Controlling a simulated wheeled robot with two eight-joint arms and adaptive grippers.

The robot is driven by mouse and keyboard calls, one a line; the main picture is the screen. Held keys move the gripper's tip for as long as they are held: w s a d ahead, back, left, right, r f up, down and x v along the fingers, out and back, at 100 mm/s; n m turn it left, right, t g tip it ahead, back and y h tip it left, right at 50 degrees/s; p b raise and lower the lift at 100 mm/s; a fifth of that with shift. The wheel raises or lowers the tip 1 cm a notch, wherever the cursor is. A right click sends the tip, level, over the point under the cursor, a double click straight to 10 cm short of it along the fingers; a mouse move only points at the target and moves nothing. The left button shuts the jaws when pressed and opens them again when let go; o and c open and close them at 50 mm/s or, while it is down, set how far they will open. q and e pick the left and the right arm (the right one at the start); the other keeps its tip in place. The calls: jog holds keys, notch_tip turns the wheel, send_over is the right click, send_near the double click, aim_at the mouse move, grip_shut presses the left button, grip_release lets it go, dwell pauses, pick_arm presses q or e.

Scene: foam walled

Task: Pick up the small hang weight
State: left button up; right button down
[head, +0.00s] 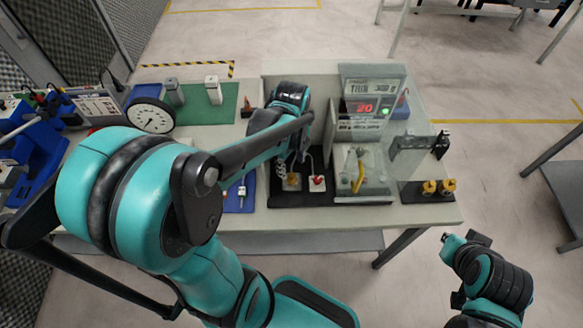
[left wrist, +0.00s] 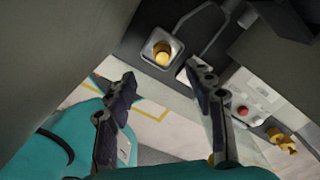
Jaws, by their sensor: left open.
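Two gold weights (head: 437,187) stand on a black stand at the table's right end. A gold round piece (head: 293,180) and a red-topped piece (head: 317,183) sit on a black base near the front edge; I cannot tell which piece is the small hang weight. In the left wrist view a yellow round piece (left wrist: 162,53) sits in a square grey holder, just beyond my fingertips. My left gripper (head: 296,160) is open and empty above the black base; its spread fingers show in the left wrist view (left wrist: 162,74). My right gripper (head: 462,240) is off the table, its fingers unclear.
A clear-walled case (head: 370,170) with a yellow hook-like part stands right of the black base. A display box (head: 366,105) is behind it. Grey walls crowd my left gripper.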

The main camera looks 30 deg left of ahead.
aim_at(292, 175)
pick_arm(q)
jog(key=shift+w+f, duration=0.1)
jog(key=shift+f, duration=0.2)
jog(key=f+b, duration=0.1)
jog(key=f, duration=0.2)
jog(key=f+b, duration=0.2)
jog(key=f, duration=0.1)
jog(key=shift+w+a+f, duration=0.15)
jog(key=shift+w+f, duration=0.05)
jog(key=shift+f, duration=0.4)
grip_shut()
